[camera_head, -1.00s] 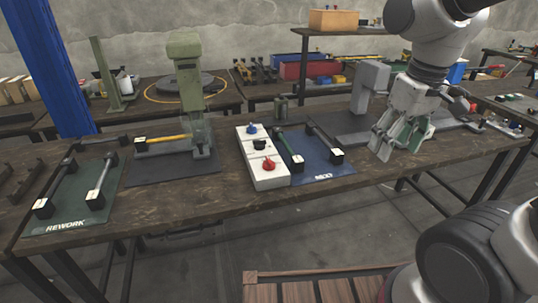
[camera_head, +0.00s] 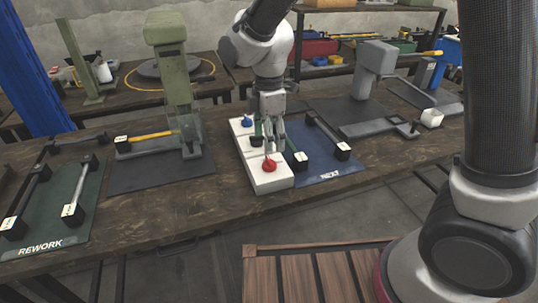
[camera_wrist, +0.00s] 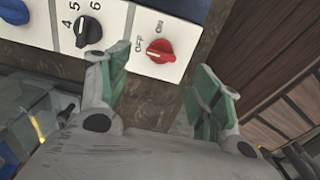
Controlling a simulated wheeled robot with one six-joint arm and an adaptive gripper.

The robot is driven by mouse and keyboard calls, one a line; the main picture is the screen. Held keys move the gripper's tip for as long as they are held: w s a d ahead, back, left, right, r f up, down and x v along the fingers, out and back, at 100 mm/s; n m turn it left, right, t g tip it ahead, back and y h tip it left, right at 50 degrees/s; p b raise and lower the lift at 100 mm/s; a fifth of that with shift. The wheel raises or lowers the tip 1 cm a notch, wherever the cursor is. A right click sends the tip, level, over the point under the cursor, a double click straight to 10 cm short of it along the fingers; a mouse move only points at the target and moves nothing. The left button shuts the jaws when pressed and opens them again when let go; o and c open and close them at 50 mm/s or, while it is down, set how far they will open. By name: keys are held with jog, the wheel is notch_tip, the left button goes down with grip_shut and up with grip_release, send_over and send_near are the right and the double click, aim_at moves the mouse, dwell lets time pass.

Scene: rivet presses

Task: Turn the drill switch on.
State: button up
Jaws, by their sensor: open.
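A white control box (camera_head: 262,181) lies on the bench and carries a blue knob (camera_head: 247,121), a black dial and a red knob (camera_head: 268,165). In the wrist view the red knob (camera_wrist: 160,50) sits beside the labels OFF and ON; a pale mark shows on its left side, but its exact setting is hard to tell. The black numbered dial (camera_wrist: 88,31) is to its left. My gripper (camera_head: 273,147) is open and empty over the box, behind the red knob in the head view. In the wrist view the knob lies beyond the gap between its green-padded fingers (camera_wrist: 155,78), apparently untouched.
A green press (camera_head: 172,80) stands to the left and a grey press (camera_head: 368,75) to the right. A green REWORK mat (camera_head: 60,205) and a blue NEXT mat (camera_head: 335,172) with black-ended bars flank the box. A wooden slatted platform (camera_head: 310,275) is in front.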

aim_at(269, 159)
notch_tip(269, 159, down, 7)
jog(key=shift+d+f, duration=0.1)
dwell(0.3)
jog(key=c, duration=1)
